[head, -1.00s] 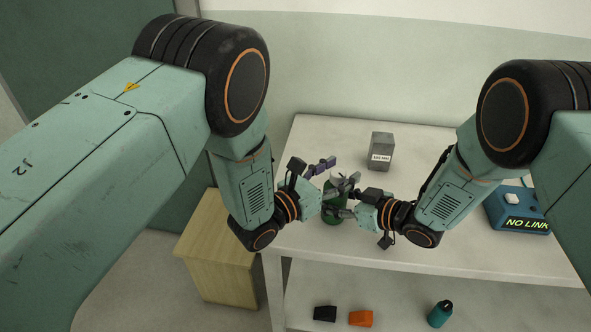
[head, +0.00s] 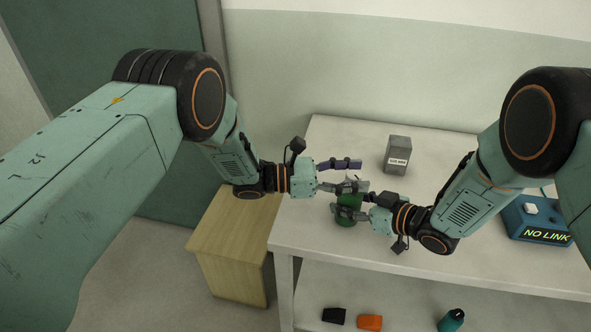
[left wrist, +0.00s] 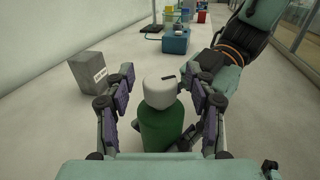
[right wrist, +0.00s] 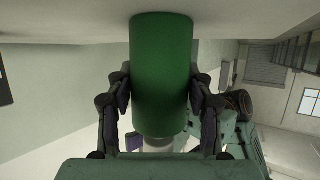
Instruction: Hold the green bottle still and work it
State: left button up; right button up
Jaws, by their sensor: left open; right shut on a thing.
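The green bottle (head: 346,215) stands upright near the left end of the white table. My right gripper (head: 349,200) is shut on its green body from the right. In the right wrist view the bottle (right wrist: 162,65) appears inverted, with a finger against each side. Its white cap (left wrist: 160,92) faces my left wrist camera. My left gripper (head: 352,176) is open around the top of the bottle, one finger (left wrist: 125,95) on either side of the cap with gaps showing. In the head view the fingers mostly hide the cap.
A grey labelled block (head: 398,150) stands behind the bottle. A blue box reading NO LINK (head: 536,220) is at the right. A wooden cabinet (head: 225,250) stands left of the table. Black (head: 334,316), orange (head: 370,322) and teal (head: 452,320) items lie below. The table's front edge is close.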

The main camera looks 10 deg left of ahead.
pick_arm(q)
jog(key=s+a+r+n+t, duration=0.1)
jog(key=s+a+n, duration=0.1)
jog(key=a+n, duration=0.7)
jog(key=v, duration=0.2)
jog(key=shift+a, duration=0.45)
jog(key=shift+w+r, duration=0.15)
